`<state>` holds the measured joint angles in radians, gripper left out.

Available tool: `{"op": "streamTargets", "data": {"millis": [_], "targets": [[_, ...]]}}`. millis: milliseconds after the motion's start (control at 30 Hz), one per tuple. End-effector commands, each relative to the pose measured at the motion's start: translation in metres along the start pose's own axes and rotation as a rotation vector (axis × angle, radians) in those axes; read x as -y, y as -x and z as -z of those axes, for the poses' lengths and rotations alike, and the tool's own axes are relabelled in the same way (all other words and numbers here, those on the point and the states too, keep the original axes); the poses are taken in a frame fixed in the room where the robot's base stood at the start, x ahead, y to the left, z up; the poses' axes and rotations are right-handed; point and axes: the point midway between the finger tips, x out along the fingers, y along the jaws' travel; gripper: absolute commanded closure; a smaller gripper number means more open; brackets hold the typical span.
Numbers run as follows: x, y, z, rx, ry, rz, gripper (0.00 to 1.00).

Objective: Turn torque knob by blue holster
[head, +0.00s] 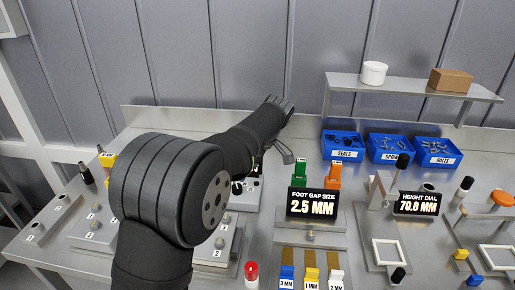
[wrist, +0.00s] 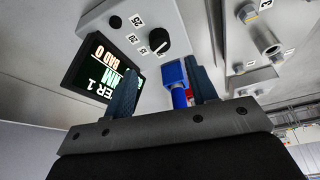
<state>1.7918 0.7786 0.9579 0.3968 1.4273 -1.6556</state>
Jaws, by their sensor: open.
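The black torque knob (wrist: 160,40) with a white pointer line sits on a light grey box. Labels 15, 20 and 25 stand around it. The blue holster (wrist: 173,73) is just below the knob in the wrist view, with a blue and red piece beside it, partly hidden by my right finger. My gripper (wrist: 161,65) is open; its two dark fingers point toward the box, apart from the knob. In the head view, my arm hides most of this area, and the holster does not show.
A display (wrist: 102,68) stands left of the knob. A metal fixture (wrist: 264,40) is on the right. In the head view, blue bins (head: 343,146), a foot gap display (head: 312,203) and a height dial display (head: 417,204) stand right of my arm.

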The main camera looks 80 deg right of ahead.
Motion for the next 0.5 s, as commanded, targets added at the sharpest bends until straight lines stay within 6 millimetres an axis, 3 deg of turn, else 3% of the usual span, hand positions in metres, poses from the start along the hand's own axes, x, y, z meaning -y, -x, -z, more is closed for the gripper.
{"op": "streamTargets", "data": {"millis": [200, 500], "targets": [[-0.001, 0.052, -0.001, 0.001, 0.001, -0.003, 0.48], [0.0, 0.086, 0.0, 0.001, 0.0, 0.001, 0.48]]}}
